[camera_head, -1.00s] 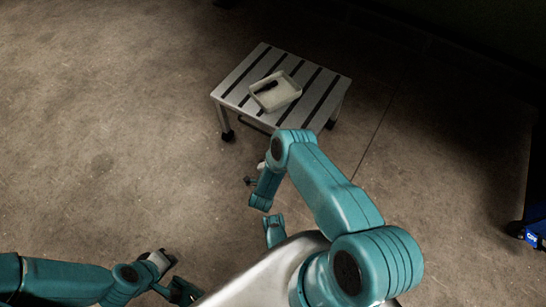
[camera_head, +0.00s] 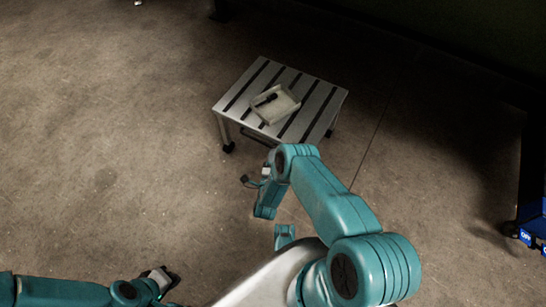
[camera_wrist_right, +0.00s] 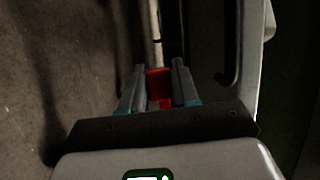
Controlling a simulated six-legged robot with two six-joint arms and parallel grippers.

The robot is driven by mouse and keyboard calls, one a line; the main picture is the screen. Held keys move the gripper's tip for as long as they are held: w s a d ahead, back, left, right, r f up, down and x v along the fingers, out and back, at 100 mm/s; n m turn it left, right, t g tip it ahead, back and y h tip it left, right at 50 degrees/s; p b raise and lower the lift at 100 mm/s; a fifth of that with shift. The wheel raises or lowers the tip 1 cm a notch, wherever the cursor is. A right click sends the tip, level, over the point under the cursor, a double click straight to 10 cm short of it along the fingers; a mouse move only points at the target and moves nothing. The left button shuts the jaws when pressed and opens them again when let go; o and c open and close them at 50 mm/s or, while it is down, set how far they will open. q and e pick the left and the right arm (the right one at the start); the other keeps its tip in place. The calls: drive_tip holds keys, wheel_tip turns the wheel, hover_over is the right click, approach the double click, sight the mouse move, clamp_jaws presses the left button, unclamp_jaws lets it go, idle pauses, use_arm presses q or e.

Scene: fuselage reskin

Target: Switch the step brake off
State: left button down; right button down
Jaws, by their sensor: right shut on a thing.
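The step (camera_head: 243,88) is a low grey slatted platform on dark casters, at the upper middle of the head view. In the right wrist view, a small red part (camera_wrist_right: 158,84), seemingly the brake lever, sits between the two fingers of my right gripper (camera_wrist_right: 158,72), which is shut on it. In the head view my right gripper (camera_head: 256,178) is low at the step's near side, mostly hidden by my arm; the red part is hidden there. My left gripper (camera_head: 163,278) is at the lower left, away from the step; its jaw opening is unclear.
A pale tray (camera_head: 288,110) holding a dark object (camera_head: 266,99) stands on the step. A blue thing with white lettering (camera_head: 530,230) is at the right edge. The concrete floor to the left is clear.

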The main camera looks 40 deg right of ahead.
drive_tip(key=shift+r+m, duration=0.35)
drive_tip(key=shift+m, duration=0.05)
drive_tip(key=c, duration=0.9)
unclamp_jaws()
